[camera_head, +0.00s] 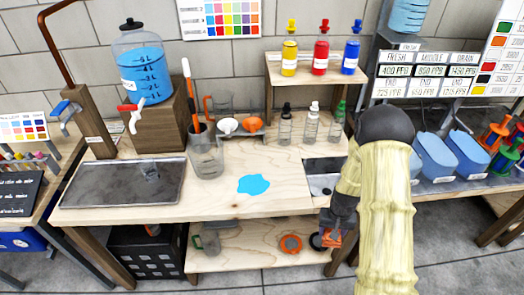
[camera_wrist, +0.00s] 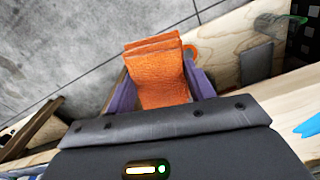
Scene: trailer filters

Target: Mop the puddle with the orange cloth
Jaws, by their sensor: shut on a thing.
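The blue puddle (camera_head: 254,184) lies on the wooden counter (camera_head: 225,205), right of the middle; its edge also shows at the right of the wrist view (camera_wrist: 308,127). My gripper (camera_head: 329,238) is in front of the counter's right front edge, to the right of the puddle and lower than the countertop. In the wrist view my gripper (camera_wrist: 160,88) is shut on the folded orange cloth (camera_wrist: 157,75), held between its purple fingers. In the head view only a small part of the cloth (camera_head: 331,239) shows beside the dark gripper body.
A glass beaker (camera_head: 206,158) with tools stands left of the puddle, near a dark sink tray (camera_head: 122,184). Small bottles (camera_head: 285,128) stand behind the puddle. A lower shelf (camera_head: 240,252) holds an orange ring (camera_head: 290,244). The counter around the puddle is clear.

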